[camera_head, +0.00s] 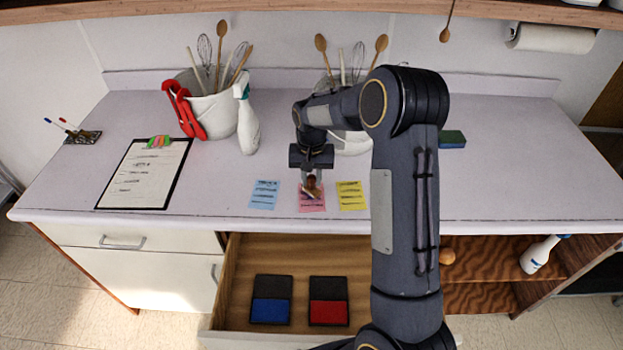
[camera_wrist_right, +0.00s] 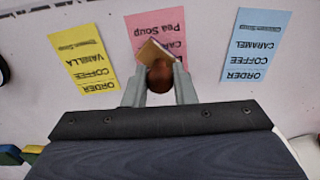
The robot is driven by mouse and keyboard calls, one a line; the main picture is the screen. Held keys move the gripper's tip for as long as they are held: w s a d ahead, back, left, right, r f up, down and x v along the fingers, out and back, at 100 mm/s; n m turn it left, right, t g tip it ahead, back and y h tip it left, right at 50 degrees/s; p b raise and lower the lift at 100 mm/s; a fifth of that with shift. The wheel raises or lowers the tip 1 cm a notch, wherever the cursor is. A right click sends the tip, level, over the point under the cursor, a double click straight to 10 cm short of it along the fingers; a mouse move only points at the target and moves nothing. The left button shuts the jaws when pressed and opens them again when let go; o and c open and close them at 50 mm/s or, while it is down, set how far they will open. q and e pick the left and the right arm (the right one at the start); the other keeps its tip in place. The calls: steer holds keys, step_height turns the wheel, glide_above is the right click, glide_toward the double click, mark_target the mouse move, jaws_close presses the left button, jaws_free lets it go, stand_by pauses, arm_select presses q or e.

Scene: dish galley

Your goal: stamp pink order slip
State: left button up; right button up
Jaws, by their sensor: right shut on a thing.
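The pink order slip (camera_head: 311,205) lies on the counter between the blue slip (camera_head: 264,194) and the yellow slip (camera_head: 352,196). My right gripper (camera_head: 311,180) is directly over the pink slip, shut on a stamp with a rounded brown handle (camera_wrist_right: 160,76) and a pale tan base. In the right wrist view the stamp covers the lower part of the pink slip (camera_wrist_right: 160,27). I cannot tell whether the stamp touches the paper. My left gripper is not in view.
An open drawer (camera_head: 237,262) below the counter holds a blue ink pad (camera_head: 270,312) and a red ink pad (camera_head: 328,313). A sponge (camera_head: 452,139) lies right.

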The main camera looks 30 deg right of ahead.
step_height(320, 180, up, 3)
steer(key=shift+f+p, duration=0.2)
steer(key=shift+p, duration=0.45)
steer(key=shift+r+p, duration=0.5)
steer(key=shift+r, duration=0.65)
